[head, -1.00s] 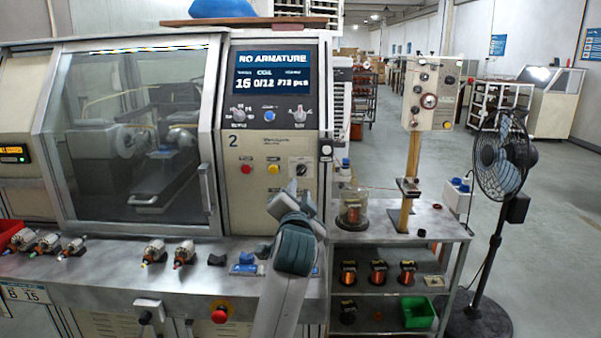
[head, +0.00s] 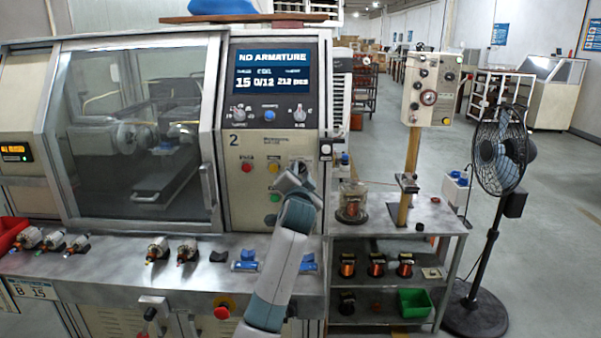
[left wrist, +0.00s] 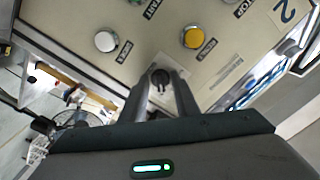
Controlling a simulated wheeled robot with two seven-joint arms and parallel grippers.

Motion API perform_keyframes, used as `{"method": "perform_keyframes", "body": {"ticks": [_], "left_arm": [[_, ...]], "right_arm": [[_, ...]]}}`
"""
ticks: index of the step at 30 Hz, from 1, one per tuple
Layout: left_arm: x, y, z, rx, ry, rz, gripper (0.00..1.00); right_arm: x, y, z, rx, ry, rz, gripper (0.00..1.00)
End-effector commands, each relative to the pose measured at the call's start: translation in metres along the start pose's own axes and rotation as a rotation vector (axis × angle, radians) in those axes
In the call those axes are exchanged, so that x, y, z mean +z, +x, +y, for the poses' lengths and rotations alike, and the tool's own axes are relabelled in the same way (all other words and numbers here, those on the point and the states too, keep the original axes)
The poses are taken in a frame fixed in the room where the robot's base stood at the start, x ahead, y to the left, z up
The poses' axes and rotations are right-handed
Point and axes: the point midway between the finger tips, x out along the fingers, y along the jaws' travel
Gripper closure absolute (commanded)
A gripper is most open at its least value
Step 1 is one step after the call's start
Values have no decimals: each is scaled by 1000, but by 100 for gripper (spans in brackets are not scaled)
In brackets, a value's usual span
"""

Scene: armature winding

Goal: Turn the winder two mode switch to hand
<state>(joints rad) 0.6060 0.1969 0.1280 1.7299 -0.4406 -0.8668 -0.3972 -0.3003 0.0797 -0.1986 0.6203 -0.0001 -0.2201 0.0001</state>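Winder two (head: 236,205) is the beige machine marked "2", with a lit screen (head: 271,72) reading "NO ARMATURE". My left gripper (head: 300,174) is raised at the right of its lower button panel and hides the black switch there in the head view. In the left wrist view the black switch (left wrist: 160,78) sits on a light plate, and the two fingers of my left gripper (left wrist: 164,82) stand on either side of it with a gap between them. The fingers look open; contact with the knob cannot be told. Its pointer setting is too small to read. My right gripper is not in view.
Red (head: 247,166), yellow (head: 273,167) and green (head: 275,198) buttons are close to the left gripper. Two dials (head: 239,114) are above. The ledge below holds several armatures (head: 157,249) and blue blocks (head: 245,261). A shelf cart (head: 440,222) and fan (head: 501,160) stand right.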

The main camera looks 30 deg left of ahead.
Motion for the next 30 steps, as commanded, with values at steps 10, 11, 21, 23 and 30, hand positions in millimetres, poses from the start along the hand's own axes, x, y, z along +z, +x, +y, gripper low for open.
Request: {"method": "perform_keyframes", "body": {"ticks": [10,11,21,23,30], "left_arm": [[0,0,0,0,0,0,99],[0,0,0,0,0,0,99],[0,0,1,1,-34,0,99],[0,0,1,2,-55,0,99],[1,0,2,3,-186,-1,99]], "right_arm": [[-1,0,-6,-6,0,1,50],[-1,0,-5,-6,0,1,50],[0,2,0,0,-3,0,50],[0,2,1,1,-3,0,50],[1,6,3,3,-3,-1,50]]}}
